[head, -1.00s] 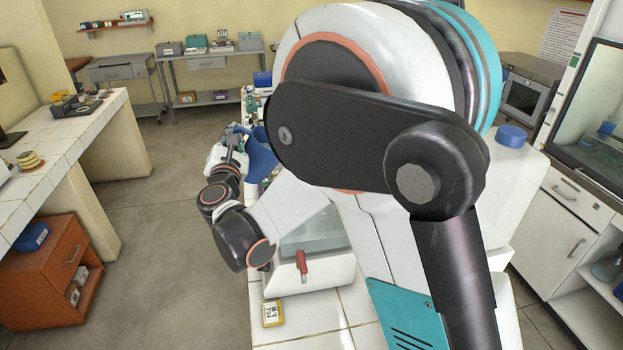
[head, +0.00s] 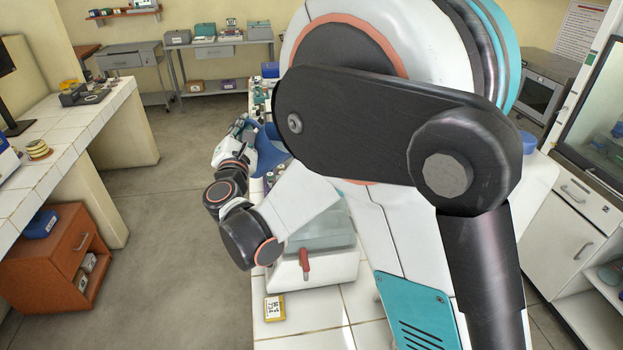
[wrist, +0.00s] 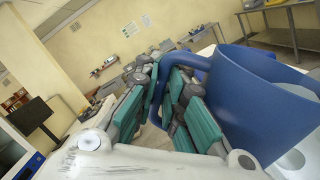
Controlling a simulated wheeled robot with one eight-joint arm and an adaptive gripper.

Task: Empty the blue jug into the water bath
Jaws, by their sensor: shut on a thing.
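The blue jug (head: 268,158) is in the head view beyond my forearm, above the far part of the bench, partly hidden by my arm. It looks tilted there. In the wrist view the jug (wrist: 255,100) fills the right side, its wide mouth showing; its contents cannot be made out. My gripper (wrist: 165,100) has its teal-padded fingers closed around the jug's handle. The gripper also shows small in the head view (head: 245,130). The water bath (head: 330,268), a white box with a red tap and clear greenish basin, stands on the tiled bench nearer than the jug, partly covered by my arm.
A yellow labelled box (head: 274,307) lies on the bench in front of the bath. Small items stand on the bench near the jug. A tiled side bench (head: 85,118) and an orange cabinet (head: 60,262) are at left. The floor between is clear.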

